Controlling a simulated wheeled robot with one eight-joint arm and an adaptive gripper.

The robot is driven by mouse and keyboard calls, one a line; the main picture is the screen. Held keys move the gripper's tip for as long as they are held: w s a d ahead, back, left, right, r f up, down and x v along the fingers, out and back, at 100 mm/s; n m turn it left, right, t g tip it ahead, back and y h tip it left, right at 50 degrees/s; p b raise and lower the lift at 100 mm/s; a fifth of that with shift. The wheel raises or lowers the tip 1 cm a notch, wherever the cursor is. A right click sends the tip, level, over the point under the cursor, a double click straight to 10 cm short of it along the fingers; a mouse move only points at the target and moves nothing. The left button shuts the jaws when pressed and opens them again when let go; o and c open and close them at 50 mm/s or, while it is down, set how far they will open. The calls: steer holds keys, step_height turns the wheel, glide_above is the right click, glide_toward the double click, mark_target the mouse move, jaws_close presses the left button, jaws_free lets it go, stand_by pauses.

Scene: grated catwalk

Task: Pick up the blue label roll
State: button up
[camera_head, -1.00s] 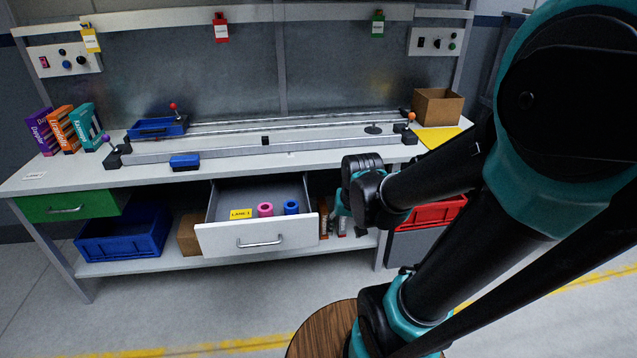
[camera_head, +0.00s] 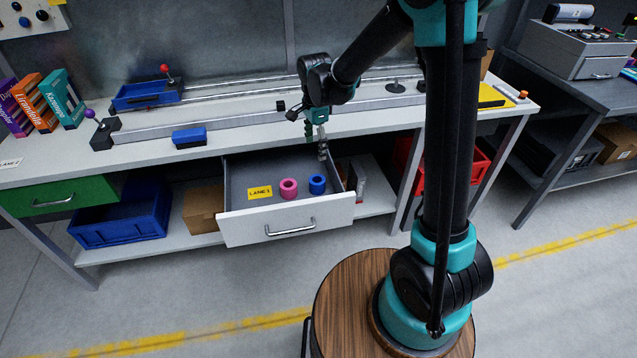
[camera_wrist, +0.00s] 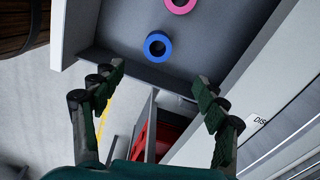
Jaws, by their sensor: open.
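The blue label roll (camera_head: 317,184) stands in the open drawer (camera_head: 238,226) under the workbench, near the drawer's right side. It also shows in the wrist view (camera_wrist: 157,46), lying beyond my fingers with its hole facing the camera. A pink roll (camera_head: 288,188) sits just left of it, apart from it, and shows in the wrist view (camera_wrist: 180,4) cut by the top edge. My gripper (camera_head: 317,152) is above the drawer's back right part, fingers pointing down. In the wrist view my gripper (camera_wrist: 160,82) is open and empty, its fingers spread wide.
A yellow lane card (camera_head: 260,192) lies in the drawer left of the rolls. The bench top's front edge (camera_head: 215,152) overhangs the drawer's back. A blue block (camera_head: 189,138) sits on the bench. A blue crate (camera_head: 120,222) and red bin (camera_head: 480,168) are on the lower shelf.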

glide_above(317, 180)
steer(key=s, duration=0.1)
step_height(317, 180, down, 9)
steer(key=shift+s+d+f, duration=0.1)
steer(key=shift+s+f, duration=0.1)
steer(key=shift+f, duration=1.3)
steer(key=shift+s+f, duration=0.15)
steer(key=shift+f, duration=1.35)
steer(key=shift+c, duration=0.3)
steer(key=c, duration=1.2)
